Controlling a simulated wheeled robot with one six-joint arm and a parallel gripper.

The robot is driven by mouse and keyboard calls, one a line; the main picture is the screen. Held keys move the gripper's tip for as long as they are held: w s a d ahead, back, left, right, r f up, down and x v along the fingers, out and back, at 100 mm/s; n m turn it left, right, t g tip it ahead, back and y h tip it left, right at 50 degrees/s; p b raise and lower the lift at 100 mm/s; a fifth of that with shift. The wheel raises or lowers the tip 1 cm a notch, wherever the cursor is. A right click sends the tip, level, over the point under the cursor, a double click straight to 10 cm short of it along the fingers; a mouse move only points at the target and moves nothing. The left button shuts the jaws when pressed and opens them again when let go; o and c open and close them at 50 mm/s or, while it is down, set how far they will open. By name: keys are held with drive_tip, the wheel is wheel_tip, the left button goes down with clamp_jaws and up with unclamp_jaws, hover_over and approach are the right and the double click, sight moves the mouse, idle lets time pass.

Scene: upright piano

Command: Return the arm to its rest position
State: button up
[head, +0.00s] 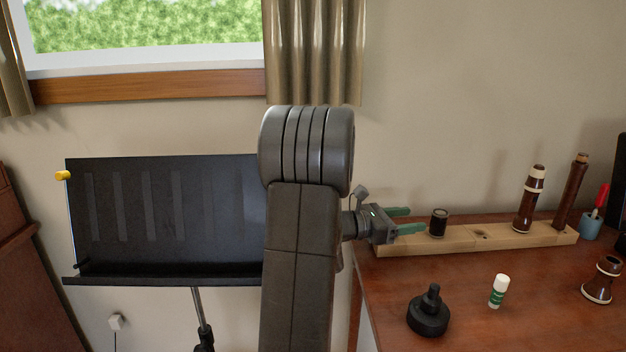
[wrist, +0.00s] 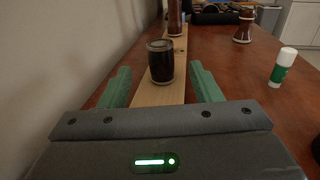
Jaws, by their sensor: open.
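My gripper (head: 405,220) is open, with its green fingers pointing right over the left end of the wooden stand in the head view. In the wrist view its two fingers (wrist: 160,88) appear on either side of a short dark wooden piece (wrist: 161,62) with a pale rim, which stands upright on the stand. Clear space shows between each finger and this piece. The piece also shows just right of the fingertips in the head view (head: 438,223). My arm rises in the middle of the head view and hides part of the music stand.
The wooden stand (head: 460,240) holds two taller dark pieces, one ringed (head: 529,200) and one slim (head: 571,192). On the desk (head: 460,325) are a black knobbed object (head: 429,312), a green-and-white tube (head: 498,291), a bell-shaped piece (head: 603,280) and a blue cup (head: 592,227). A black music stand (head: 165,220) is left.

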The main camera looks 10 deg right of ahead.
sight(434, 214)
drive_tip(key=d+b, duration=0.1)
drive_tip(key=d, duration=0.4)
drive_tip(key=shift+w+d+f, duration=0.1)
drive_tip(key=shift+d+f, duration=0.05)
drive_tip(key=shift+d, duration=0.1)
drive_tip(key=shift+d+r, duration=0.2)
drive_tip(key=shift+a+r+p, duration=0.1)
drive_tip(key=shift+r+p, duration=0.2)
drive_tip(key=shift+p, duration=0.15)
drive_tip(key=shift+f, duration=0.15)
